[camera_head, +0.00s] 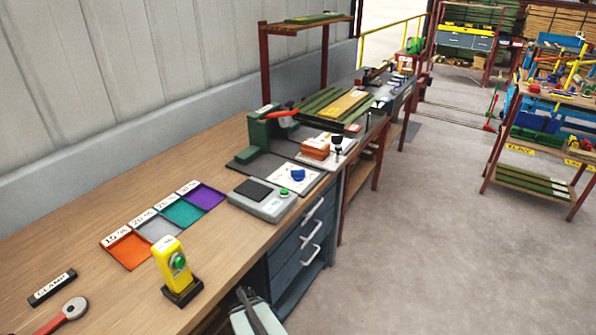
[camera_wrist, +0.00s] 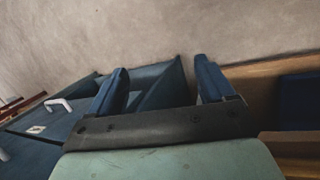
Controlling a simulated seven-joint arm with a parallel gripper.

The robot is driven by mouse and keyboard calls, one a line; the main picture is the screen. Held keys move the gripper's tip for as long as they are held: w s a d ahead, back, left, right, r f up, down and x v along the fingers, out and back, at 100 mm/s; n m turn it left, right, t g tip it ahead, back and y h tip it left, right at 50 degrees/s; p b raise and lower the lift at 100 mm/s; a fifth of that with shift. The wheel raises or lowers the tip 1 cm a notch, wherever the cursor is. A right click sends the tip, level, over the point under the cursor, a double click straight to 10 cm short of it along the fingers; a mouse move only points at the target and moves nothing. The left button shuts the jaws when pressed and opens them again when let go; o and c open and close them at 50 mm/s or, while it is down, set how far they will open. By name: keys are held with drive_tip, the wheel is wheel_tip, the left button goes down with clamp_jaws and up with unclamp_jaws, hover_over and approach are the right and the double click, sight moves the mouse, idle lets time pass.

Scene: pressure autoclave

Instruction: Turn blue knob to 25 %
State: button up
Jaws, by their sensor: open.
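The blue knob (camera_head: 298,175) sits on a white plate (camera_head: 283,182) on the workbench, in the middle of the head view. The markings on the plate are too small to read. My gripper (camera_wrist: 161,64) is open and empty, with its two dark blue fingers apart in the wrist view. In the head view my gripper (camera_head: 252,312) is at the bottom edge, beside the bench's front edge and well nearer the camera than the knob. The knob is not in the wrist view.
A grey box with a green button (camera_head: 262,200) stands just nearer than the plate. A green press-like device (camera_head: 266,135) is behind it. A yellow box with a green button (camera_head: 173,262) and coloured trays (camera_head: 183,214) are left. Drawer handles (camera_head: 312,232) protrude below the bench.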

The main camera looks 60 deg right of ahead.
drive_tip(key=s+d+r+m+h, duration=0.1)
drive_tip(key=s+d+r, duration=0.2)
drive_tip(key=d+r, duration=0.5)
drive_tip(key=s+d+r+m+h, duration=0.1)
drive_tip(key=s+d+r+h, duration=0.15)
drive_tip(key=d, duration=0.95)
drive_tip(key=s+d+r+h, duration=0.1)
drive_tip(key=s+d+r, duration=0.2)
drive_tip(key=d+r, duration=0.6)
drive_tip(key=d+r+m, duration=0.4)
drive_tip(key=d+r, duration=0.8)
drive_tip(key=r, duration=0.4)
wheel_tip(320, 180, up, 19)
drive_tip(key=m+t+y, duration=0.4)
drive_tip(key=t, duration=0.1)
hover_over(298, 170)
drive_tip(key=s+a, duration=0.3)
drive_tip(key=a, duration=0.2)
drive_tip(key=x, duration=1.3)
drive_tip(key=shift+w+d+f, duration=0.2)
drive_tip(key=shift+d, duration=0.1)
drive_tip(key=shift+c, duration=0.3)
